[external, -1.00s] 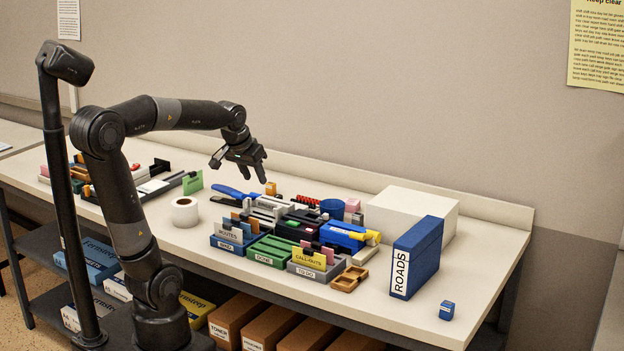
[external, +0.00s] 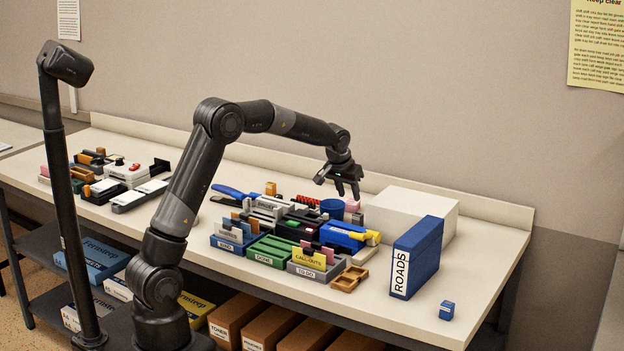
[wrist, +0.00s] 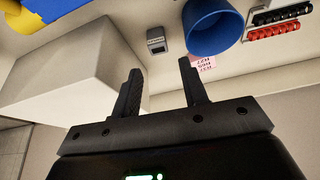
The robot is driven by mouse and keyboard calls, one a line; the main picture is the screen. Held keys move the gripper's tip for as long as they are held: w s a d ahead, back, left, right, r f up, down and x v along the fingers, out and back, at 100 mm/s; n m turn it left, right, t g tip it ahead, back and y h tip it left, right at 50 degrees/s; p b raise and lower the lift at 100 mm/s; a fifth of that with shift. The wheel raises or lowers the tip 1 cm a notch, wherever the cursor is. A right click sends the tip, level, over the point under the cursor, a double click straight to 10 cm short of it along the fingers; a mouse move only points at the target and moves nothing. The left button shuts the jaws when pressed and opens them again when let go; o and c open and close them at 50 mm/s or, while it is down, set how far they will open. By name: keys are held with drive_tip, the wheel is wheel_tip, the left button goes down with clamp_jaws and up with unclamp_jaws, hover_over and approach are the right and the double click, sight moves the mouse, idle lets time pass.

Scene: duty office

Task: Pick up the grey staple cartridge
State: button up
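A small grey block with a dark face, which looks like the grey staple cartridge (wrist: 156,40), lies on the table in the wrist view, between the white box and the blue cup. It appears just beyond my fingertips. I cannot pick it out clearly in the external view. My gripper (external: 347,190) hangs over the back part of the table, above the gap between the cup and the box. In the wrist view my gripper (wrist: 160,68) has its two fingers wide apart, with nothing between them.
The blue cup (external: 332,206) and a pink note block (external: 352,205) stand close by. The large white box (external: 415,210) is to the right, with the blue ROADS binder (external: 417,258) in front. Labelled trays, such as the green tray (external: 262,256), crowd the front. The right table end is mostly clear.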

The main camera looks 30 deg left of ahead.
sight(357, 214)
drive_tip(key=x, duration=1.1)
drive_tip(key=shift+w+d+f, duration=0.2)
drive_tip(key=shift+w+d, duration=0.15)
drive_tip(key=shift+w, duration=0.05)
drive_tip(key=c, duration=0.7)
